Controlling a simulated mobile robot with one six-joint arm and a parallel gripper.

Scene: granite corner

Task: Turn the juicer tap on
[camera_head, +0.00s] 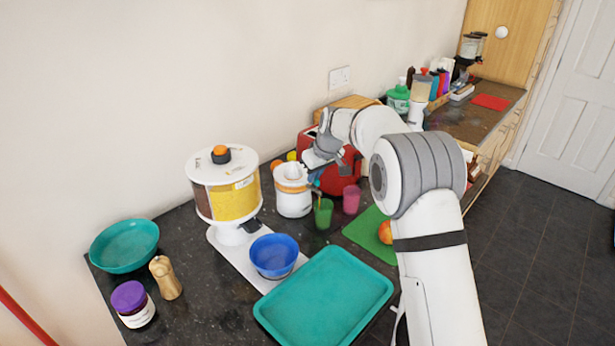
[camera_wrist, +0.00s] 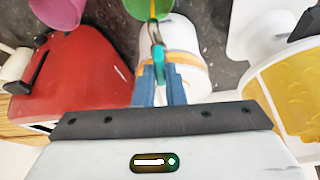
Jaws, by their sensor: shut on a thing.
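The juicer (camera_head: 293,197) is white with an orange band and stands on the dark counter. It also shows in the wrist view (camera_wrist: 188,72). In the head view my gripper (camera_head: 314,178) is beside the juicer, partly covered by my arm. A green cup (camera_head: 323,213) stands in front of the juicer, close to the tap.
A red toaster (camera_head: 342,179) is behind my gripper, and a pink cup (camera_head: 351,199) stands right of the green cup. A cereal dispenser (camera_head: 230,195) is left of the juicer, with a blue bowl (camera_head: 274,256) below. A teal tray (camera_head: 325,300) lies in front.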

